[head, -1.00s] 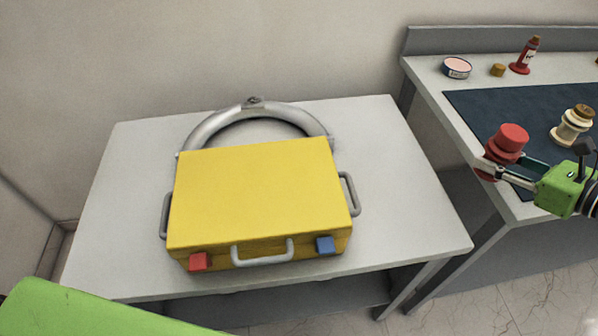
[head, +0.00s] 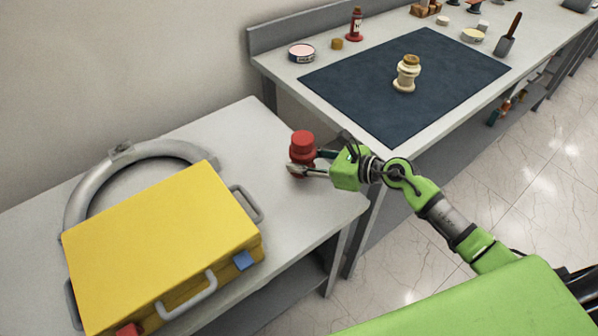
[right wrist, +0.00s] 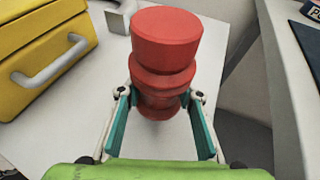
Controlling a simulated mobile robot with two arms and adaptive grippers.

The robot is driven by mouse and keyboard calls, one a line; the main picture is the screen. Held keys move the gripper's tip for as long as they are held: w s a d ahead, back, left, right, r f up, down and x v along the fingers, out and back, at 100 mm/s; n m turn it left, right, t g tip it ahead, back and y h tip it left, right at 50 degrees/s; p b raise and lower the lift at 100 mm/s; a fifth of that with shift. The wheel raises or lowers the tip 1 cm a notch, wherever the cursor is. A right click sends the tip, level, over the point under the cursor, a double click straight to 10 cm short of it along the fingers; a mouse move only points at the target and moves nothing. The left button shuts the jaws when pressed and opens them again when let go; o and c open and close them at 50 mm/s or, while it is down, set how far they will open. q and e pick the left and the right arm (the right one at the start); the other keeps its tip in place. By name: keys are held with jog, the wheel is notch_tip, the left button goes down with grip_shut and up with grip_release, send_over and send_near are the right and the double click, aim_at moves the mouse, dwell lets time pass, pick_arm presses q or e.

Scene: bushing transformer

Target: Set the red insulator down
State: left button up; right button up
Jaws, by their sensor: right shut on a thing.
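The red insulator (head: 302,146) is upright in my right gripper (head: 308,167), over the right part of the light table (head: 290,211) in the head view. In the right wrist view the insulator (right wrist: 163,58) stands between the two teal-padded fingers, which close on its lower part. Its foot is partly hidden by the gripper, and I cannot tell whether it touches the tabletop. My left gripper is not in view.
A yellow case (head: 165,245) with grey handles and a grey ring (head: 85,195) are on the same table, left of the insulator. The workbench at right holds a dark mat (head: 400,85), a cream insulator (head: 407,73), a tin (head: 301,53) and a red bottle (head: 355,25).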

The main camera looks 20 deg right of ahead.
aim_at(299, 180)
jog(key=shift+a+f, duration=0.4)
notch_tip(299, 180, down, 3)
jog(key=b, duration=0.3)
jog(key=shift+f, duration=0.2)
jog(key=shift+r, duration=0.1)
jog(key=o, duration=1.4)
jog(key=shift+f, duration=0.2)
